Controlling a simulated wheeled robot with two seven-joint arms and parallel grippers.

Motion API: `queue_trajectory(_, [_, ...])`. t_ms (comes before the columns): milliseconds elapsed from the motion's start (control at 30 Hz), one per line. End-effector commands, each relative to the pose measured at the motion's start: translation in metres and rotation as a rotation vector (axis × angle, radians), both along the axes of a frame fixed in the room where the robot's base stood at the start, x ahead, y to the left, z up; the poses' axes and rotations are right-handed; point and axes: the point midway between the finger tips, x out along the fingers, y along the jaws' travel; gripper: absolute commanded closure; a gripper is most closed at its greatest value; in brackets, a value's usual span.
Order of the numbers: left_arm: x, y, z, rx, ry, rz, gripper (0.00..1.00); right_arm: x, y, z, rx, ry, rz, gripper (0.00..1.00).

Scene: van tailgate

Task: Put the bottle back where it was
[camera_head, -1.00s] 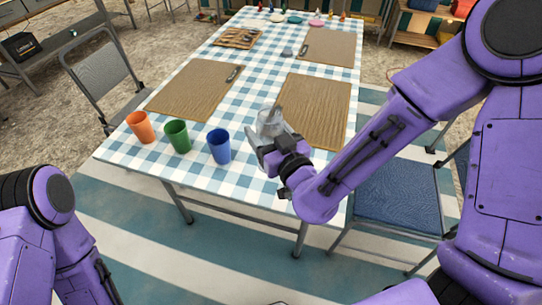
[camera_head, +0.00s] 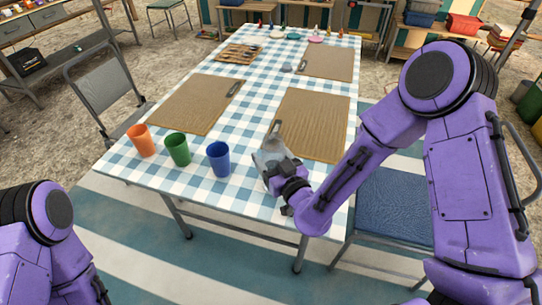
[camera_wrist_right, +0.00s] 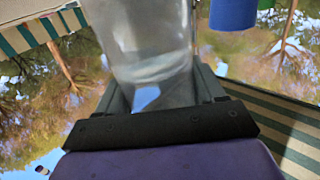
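A clear, see-through bottle (camera_head: 270,150) is in my right gripper (camera_head: 273,166), above the near end of the checkered table (camera_head: 232,187) in the head view. In the right wrist view the clear bottle (camera_wrist_right: 150,40) stands between the two fingers of my right gripper (camera_wrist_right: 160,95), which look closed around it. Its base and any contact with the table are hard to make out. My left arm shows at the lower left of the head view, but its gripper is out of sight.
A blue cup (camera_head: 218,159), a green cup (camera_head: 177,149) and an orange cup (camera_head: 141,141) stand left of the bottle. Brown boards (camera_head: 315,125) lie on the table, one just beyond the gripper. A blue chair (camera_head: 390,205) stands at the right. Small items line the far end.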

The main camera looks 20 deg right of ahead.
Motion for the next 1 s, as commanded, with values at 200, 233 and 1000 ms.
queue_trajectory(200, [0.0, 0.0, 0.0, 0.0, 0.0, 0.0, 0.09, 0.0, 0.0, 0.0, 0.0, 0.001, 0.0, 0.08])
queue_trajectory(233, [0.0, 0.0, 0.0, 0.0, 0.0, 0.0, 0.09, 0.0, 0.0, 0.0, 0.0, 0.001, 0.0, 0.08])
queue_trajectory(1000, [0.0, 0.0, 0.046, 0.0, 0.0, 0.0, 0.09, -0.108, -0.02, 0.008, -0.008, -0.001, 0.006, 0.08])
